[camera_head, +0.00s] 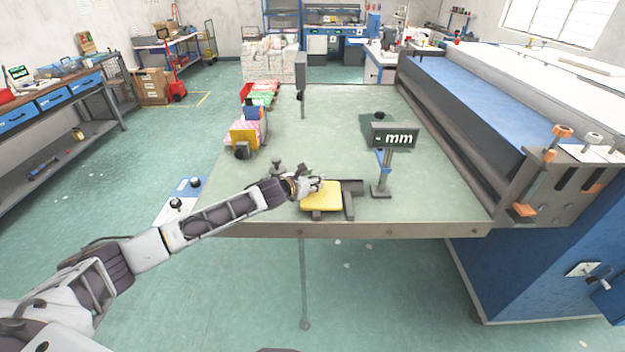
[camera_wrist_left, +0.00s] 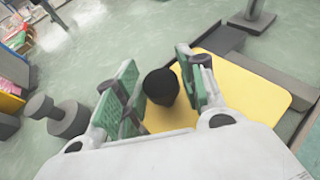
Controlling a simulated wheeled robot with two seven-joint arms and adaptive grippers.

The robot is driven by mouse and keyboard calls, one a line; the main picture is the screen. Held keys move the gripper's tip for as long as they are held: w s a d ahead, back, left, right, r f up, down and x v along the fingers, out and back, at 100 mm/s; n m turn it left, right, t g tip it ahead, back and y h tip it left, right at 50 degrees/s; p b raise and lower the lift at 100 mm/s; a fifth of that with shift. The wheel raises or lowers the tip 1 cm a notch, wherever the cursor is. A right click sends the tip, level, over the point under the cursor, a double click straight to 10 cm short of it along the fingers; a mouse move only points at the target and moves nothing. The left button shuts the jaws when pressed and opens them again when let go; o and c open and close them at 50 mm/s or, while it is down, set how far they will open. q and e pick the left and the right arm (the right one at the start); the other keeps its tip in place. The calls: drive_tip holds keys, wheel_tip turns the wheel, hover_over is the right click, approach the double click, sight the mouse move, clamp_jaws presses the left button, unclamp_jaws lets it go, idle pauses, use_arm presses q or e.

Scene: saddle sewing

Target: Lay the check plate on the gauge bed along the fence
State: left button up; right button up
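The yellow check plate (camera_head: 322,196) lies level at the table's front, over the dark grey gauge bed, of which a foot (camera_head: 317,215) shows below it. A grey fence bar (camera_head: 350,203) runs along its right side. In the left wrist view the plate (camera_wrist_left: 245,88) has a round black knob (camera_wrist_left: 160,87). My left gripper (camera_head: 312,183) is over the plate; in its wrist view the fingers (camera_wrist_left: 158,78) stand on both sides of the knob, with narrow gaps seeming to show. Whether the plate rests fully on the bed is hard to tell. My right gripper is out of view.
A display reading "- mm" (camera_head: 393,137) stands on a post right of the fence. Holders with yellow, blue and red parts (camera_head: 245,135) line the table's left edge. A grey post (camera_head: 301,75) stands at the back. The table's middle (camera_head: 320,135) is clear.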

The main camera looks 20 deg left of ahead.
use_arm(q)
drive_tip(key=shift+o, duration=0.5)
drive_tip(key=shift+r, duration=0.1)
drive_tip(key=b+v, duration=0.1)
drive_tip(key=v, duration=1.1)
idle(0.4)
drive_tip(key=shift+d, duration=0.1)
idle(0.6)
